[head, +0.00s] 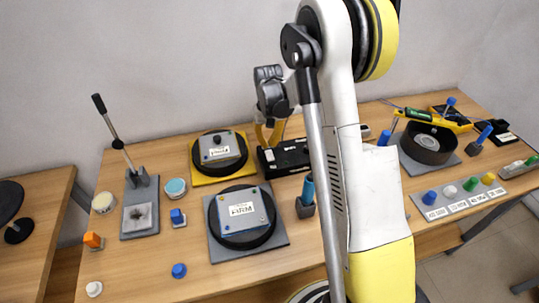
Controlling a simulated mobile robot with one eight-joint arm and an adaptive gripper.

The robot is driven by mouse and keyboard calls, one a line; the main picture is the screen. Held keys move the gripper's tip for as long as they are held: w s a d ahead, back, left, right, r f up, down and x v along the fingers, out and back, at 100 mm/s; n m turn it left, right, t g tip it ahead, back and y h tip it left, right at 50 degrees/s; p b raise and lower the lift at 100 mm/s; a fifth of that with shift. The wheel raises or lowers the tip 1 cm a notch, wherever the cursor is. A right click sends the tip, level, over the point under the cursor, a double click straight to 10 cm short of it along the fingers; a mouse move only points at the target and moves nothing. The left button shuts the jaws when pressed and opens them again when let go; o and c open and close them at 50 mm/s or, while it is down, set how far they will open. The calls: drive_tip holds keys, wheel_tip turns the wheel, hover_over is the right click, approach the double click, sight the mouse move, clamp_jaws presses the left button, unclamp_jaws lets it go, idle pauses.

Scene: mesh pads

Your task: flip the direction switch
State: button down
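I cannot tell for sure which control is the direction switch, as no readable label names it. Candidates are a blue-handled lever on a dark block (306,197) at mid-table, a similar blue-handled lever (480,139) at the right, a small blue switch on a white base (178,217), and an orange one (93,241) at the left. My gripper (270,136) is small in view at the back of the table, near a black box, and seems empty. My white and yellow arm hides part of the table right of centre.
A tall lever (112,125) stands on a grey plate at the left. A box marked ARM (244,212) sits on a round black pad. The black box (285,157) lies behind. At the right are a dark round bowl (428,145) and a labelled button strip (455,199).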

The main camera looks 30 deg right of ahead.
sight(268, 152)
drive_tip(key=shift+f+b, duration=1.35)
drive_tip(key=shift+f, duration=0.4)
idle(0.5)
drive_tip(key=shift+r+p, duration=2)
drive_tip(key=shift+r, duration=1.55)
drive_tip(key=shift+r, duration=0.1)
drive_tip(key=s+a+r+n+t+b, duration=0.1)
drive_tip(key=s+a+r+t+b, duration=0.1)
drive_tip(key=s+a+r, duration=0.3)
drive_tip(key=s+a+r+t+b, duration=0.1)
drive_tip(key=s+a+r+b, duration=0.1)
drive_tip(key=s+r, duration=0.4)
drive_tip(key=s+a+n+t+b, duration=0.1)
drive_tip(key=s+a+t+b, duration=0.2)
drive_tip(key=s, duration=1)
drive_tip(key=shift+s+a+f+t, duration=0.2)
drive_tip(key=shift+s+a+t, duration=0.3)
drive_tip(key=shift+a, duration=0.65)
